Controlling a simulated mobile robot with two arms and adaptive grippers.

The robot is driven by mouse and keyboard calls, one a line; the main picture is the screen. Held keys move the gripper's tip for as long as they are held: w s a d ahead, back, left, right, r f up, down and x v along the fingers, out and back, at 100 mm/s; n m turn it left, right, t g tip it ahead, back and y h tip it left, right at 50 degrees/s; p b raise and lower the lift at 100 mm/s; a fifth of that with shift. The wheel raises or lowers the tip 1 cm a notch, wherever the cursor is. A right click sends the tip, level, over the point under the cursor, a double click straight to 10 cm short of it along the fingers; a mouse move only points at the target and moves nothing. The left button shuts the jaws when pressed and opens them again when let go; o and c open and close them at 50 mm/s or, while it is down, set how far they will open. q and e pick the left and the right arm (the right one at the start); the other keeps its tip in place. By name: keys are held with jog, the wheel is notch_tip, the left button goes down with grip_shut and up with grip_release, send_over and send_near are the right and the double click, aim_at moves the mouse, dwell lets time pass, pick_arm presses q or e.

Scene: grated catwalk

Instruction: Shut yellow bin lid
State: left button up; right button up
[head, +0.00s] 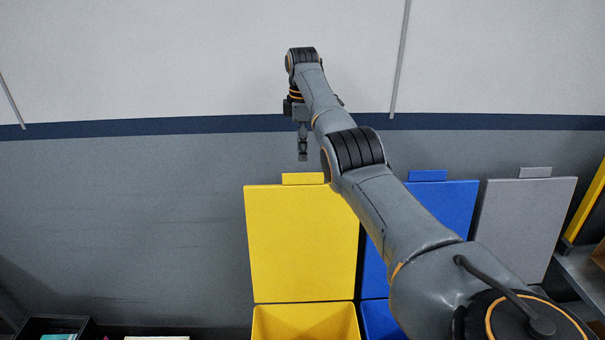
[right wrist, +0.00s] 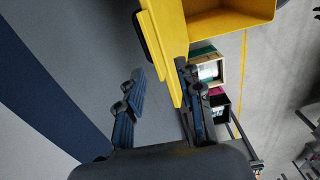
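The yellow bin's lid (head: 303,240) stands upright and open against the wall, with a small tab (head: 303,179) on its top edge. The yellow bin (head: 305,322) is open below it. My right gripper (head: 302,153) points down just above the lid's top edge, near the tab. In the right wrist view the fingers of my right gripper (right wrist: 160,78) are spread apart. The yellow lid (right wrist: 172,30) reaches down between or just beyond the fingertips, close to the finger on the right; I cannot tell if they touch. My left gripper is not in view.
A blue lid (head: 440,205) and a grey lid (head: 525,225) stand upright to the right, the blue one partly hidden by my right arm. A dark box (head: 55,325) is at the lower left. The wall (head: 130,220) is close behind the lids.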

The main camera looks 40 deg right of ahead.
jog(key=p, duration=0.1)
send_over(303, 174)
notch_tip(303, 174, down, 4)
jog(key=shift+s+a+f, duration=0.1)
jog(key=shift+s, duration=0.05)
notch_tip(303, 174, down, 5)
jog(key=shift+r+p, duration=0.15)
jog(key=shift+p, duration=0.75)
jog(key=shift+f, duration=0.25)
jog(key=shift+w+f, duration=0.1)
jog(key=shift+w, duration=0.1)
jog(key=shift+c, duration=1)
jog(key=c, duration=0.4)
grip_shut()
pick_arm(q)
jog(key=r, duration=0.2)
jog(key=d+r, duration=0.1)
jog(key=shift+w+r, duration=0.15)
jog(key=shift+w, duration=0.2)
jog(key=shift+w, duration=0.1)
